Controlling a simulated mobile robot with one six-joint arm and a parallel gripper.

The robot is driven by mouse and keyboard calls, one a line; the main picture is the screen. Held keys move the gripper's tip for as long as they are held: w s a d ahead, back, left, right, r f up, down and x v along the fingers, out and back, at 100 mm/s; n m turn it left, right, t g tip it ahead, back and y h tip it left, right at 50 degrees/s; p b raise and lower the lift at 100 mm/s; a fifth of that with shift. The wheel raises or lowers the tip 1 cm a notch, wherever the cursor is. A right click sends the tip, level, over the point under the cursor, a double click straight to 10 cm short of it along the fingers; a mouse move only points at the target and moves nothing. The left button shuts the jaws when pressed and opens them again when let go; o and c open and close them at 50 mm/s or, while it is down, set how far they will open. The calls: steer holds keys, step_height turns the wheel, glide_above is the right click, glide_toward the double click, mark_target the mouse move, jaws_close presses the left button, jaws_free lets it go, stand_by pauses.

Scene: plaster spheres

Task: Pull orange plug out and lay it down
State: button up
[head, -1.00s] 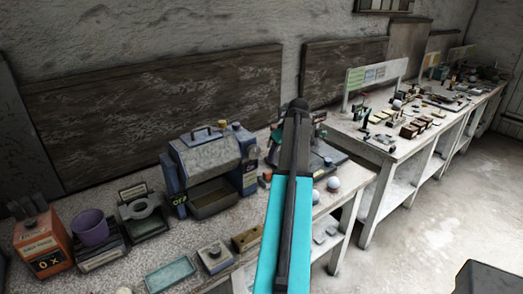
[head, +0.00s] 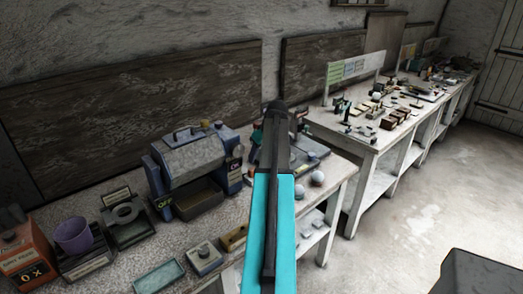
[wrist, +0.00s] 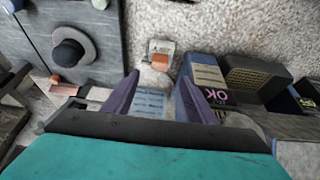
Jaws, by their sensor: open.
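In the wrist view a small orange plug (wrist: 160,62) sits at a pale block (wrist: 161,46) on the speckled bench top. How deep it sits in the block I cannot tell. My gripper (wrist: 158,77) is open, its two purple fingers spread, with the plug beyond the tips and roughly between them in the picture. Nothing is held. In the head view my turquoise arm covers part of the bench; the gripper's fingers do not show there, and I cannot pick out the plug.
A blue machine (head: 195,172) stands on the bench, also partly visible in the wrist view (wrist: 203,75). A dark plate with a black knob (wrist: 70,50) lies left of the plug. An orange box (head: 27,250), a purple cup (head: 73,237) and a green tray (head: 160,276) stand at left.

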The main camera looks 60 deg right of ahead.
mark_target(253, 169)
steer(key=shift+p+x, duration=1.5)
steer(key=shift+x, duration=3.9)
steer(key=c, duration=1.3)
steer(key=shift+r+p, duration=0.9)
steer(key=shift+r, duration=1.6)
